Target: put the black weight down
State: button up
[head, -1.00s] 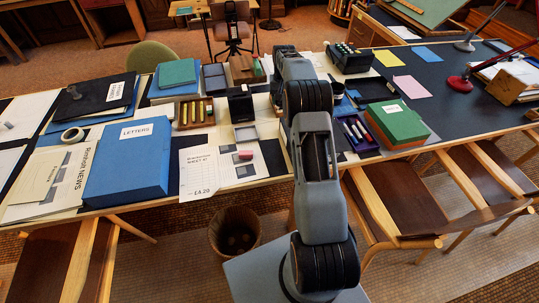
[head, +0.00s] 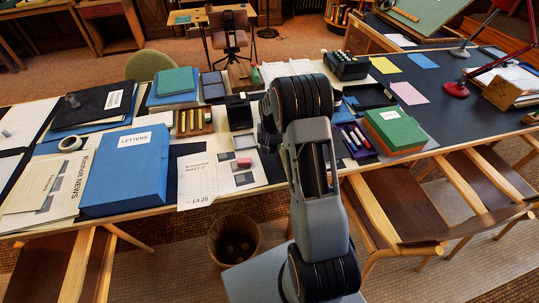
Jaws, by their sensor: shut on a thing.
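My gripper (head: 267,136) shows only in part, as a dark shape at the left side of my raised arm, over the middle of the desk. It is shut, but its fingertips and the black weight in it are too dark and too hidden by my arm to make out. A small grey knobbed object (head: 73,100) stands on the black folder (head: 95,108) at the left.
The desk holds a blue LETTERS box (head: 125,175), a price sheet (head: 208,180), a small grey open box (head: 243,142), a black upright box (head: 239,111), a pen tray (head: 356,141) and a green-topped box (head: 395,128). A bare dark desktop (head: 450,105) lies at the right.

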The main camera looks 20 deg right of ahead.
aim_at(270, 160)
jog(key=shift+s+a+f+p, duration=0.1)
jog(key=shift+s+a+f, duration=0.05)
jog(key=shift+f, duration=0.4)
jog(key=shift+s+a+f+p, duration=0.1)
jog(key=shift+s+a+f, duration=0.05)
jog(key=shift+f, duration=0.45)
jog(key=shift+s+a+f+p, duration=0.1)
jog(key=shift+s+a+f, duration=0.05)
jog(key=shift+f, duration=0.95)
jog(key=o, duration=1.3)
jog(key=shift+f, duration=0.1)
